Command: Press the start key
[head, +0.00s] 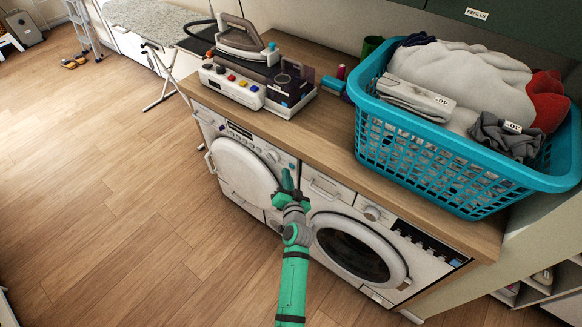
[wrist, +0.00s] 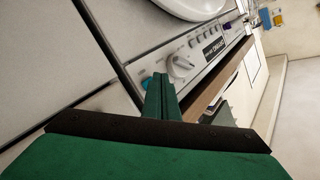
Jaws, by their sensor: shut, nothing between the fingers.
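The left white machine (head: 243,172) has a control panel along its top front edge. In the wrist view the panel shows a round white knob (wrist: 181,65), a dark display (wrist: 213,47), a row of small keys and a small teal key (wrist: 147,84). I cannot read which key is labelled start. My gripper (head: 288,174) is shut and empty at the right end of this panel. In the wrist view its fingertips (wrist: 160,78) lie just beside the teal key and partly cover it. I cannot tell whether they touch it.
A second machine (head: 357,245) with a dark round door stands to the right. On the wooden counter (head: 325,140) above are a teal laundry basket (head: 430,160) full of cloth and an iron (head: 240,38) by a device with coloured buttons (head: 232,87). The floor in front is clear.

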